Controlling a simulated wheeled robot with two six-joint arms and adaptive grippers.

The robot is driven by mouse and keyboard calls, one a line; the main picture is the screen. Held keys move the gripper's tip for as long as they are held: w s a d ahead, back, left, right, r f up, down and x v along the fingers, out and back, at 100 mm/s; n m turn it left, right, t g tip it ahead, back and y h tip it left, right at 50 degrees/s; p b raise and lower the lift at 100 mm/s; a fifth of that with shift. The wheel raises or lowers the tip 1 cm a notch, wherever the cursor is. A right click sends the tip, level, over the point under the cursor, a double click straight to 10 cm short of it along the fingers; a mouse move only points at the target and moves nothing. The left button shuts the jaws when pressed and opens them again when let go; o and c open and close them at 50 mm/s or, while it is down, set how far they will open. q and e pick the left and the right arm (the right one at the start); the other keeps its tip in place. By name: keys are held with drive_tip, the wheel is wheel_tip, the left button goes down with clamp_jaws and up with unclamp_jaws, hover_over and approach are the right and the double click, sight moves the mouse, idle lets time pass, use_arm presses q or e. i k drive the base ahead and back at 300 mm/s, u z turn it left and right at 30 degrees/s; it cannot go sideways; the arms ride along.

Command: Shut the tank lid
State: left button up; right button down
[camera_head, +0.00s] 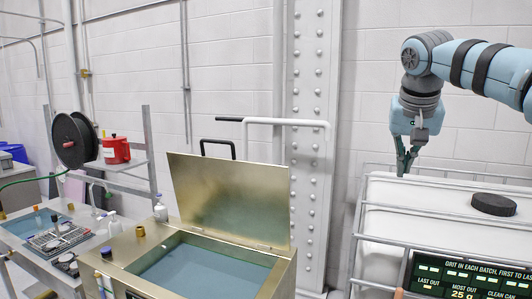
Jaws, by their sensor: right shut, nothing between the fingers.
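The tank (148,250) is a brass-coloured metal box at the lower middle, with blue-green liquid (205,270) inside. Its lid (230,198) stands open, tilted up and back along the far edge. A dark handle (217,143) shows above the lid's top edge. My right gripper (404,168) hangs at the upper right, fingers pointing down, shut and empty. It is apart from the lid, well to its right, above the white container. My left gripper is not in view.
A white caged container (400,226) with a black cap (494,204) stands at right, below my right arm. A display sign (468,278) is in front. A white bent pipe (290,122) and riveted column (307,75) rise behind the lid. A cluttered bench (28,244) is left.

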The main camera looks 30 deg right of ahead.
sight(248, 201)
drive_tip(key=i, duration=1.45)
